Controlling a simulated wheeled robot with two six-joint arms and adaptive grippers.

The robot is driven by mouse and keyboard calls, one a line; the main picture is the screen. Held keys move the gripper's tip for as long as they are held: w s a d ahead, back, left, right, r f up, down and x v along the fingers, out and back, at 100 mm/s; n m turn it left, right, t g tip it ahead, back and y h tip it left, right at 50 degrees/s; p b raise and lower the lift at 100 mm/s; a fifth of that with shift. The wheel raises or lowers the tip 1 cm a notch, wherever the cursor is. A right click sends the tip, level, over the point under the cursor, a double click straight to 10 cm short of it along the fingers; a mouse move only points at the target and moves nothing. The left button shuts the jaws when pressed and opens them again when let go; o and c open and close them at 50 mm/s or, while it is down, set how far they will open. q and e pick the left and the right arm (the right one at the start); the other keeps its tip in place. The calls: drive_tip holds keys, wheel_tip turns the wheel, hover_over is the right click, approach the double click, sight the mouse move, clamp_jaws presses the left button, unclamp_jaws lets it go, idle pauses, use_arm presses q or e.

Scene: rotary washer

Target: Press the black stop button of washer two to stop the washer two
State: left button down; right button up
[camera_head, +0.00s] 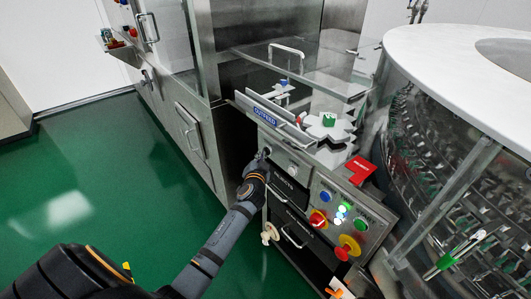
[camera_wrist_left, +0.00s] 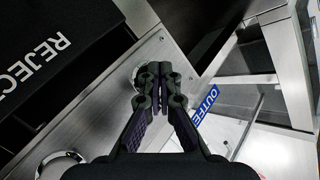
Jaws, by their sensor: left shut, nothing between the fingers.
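My left gripper (camera_head: 262,160) reaches up to the metal front panel below the outfeed sign, near its left end. In the left wrist view the gripper (camera_wrist_left: 161,70) is shut and empty, with its fingertips in front of a round metal ring (camera_wrist_left: 137,78) on the panel. The fingers cover most of what is inside that ring, so I cannot see a black button there or tell if they touch it. A second round fitting (camera_head: 292,169) sits to the right on the same panel; its ring also shows in the wrist view (camera_wrist_left: 62,160). My right gripper is not in view.
A sloped panel to the right carries lit blue, green and white buttons (camera_head: 341,211), a red knob (camera_head: 318,219) and a yellow-ringed red button (camera_head: 347,247). The reject drawer (camera_head: 285,188) is below the fittings. A glass-sided rotary machine (camera_head: 440,150) stands at right. Green floor (camera_head: 90,190) is clear at left.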

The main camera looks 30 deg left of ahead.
use_arm(q)
drive_tip(key=shift+w+d, duration=0.1)
drive_tip(key=shift+w, duration=0.1)
drive_tip(key=shift+s, duration=0.15)
idle(0.4)
drive_tip(key=shift+s+a, duration=0.3)
drive_tip(key=shift+s, duration=0.3)
drive_tip(key=s, duration=0.1)
drive_tip(key=s+a, duration=0.1)
drive_tip(key=s, duration=0.1)
drive_tip(key=s+a, duration=0.1)
drive_tip(key=shift+s, duration=0.35)
idle(0.6)
